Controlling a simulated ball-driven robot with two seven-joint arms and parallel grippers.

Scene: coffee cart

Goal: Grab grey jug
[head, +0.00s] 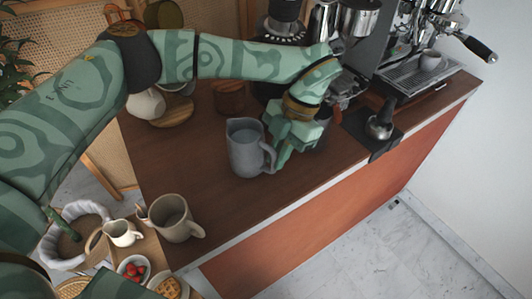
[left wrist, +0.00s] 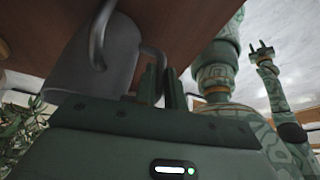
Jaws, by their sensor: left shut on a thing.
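The grey jug (head: 246,148) stands upright on the brown counter, its handle on the right side. My left gripper (head: 279,154) reaches down from the right and is shut on the jug's handle. In the left wrist view the jug (left wrist: 95,65) shows large and tilted in the picture, with the fingers (left wrist: 162,88) at its handle. The exact grip on the handle is partly hidden. My right gripper (left wrist: 262,50) shows small in the left wrist view, its fingers apart and empty, away from the jug.
A grey-beige mug (head: 174,219) stands near the front left of the counter (head: 205,185). A tamper (head: 379,127) sits on a dark mat to the right, before the espresso machine (head: 415,85). A wooden cup (head: 229,97) stands behind the jug. Bare counter lies left of the jug.

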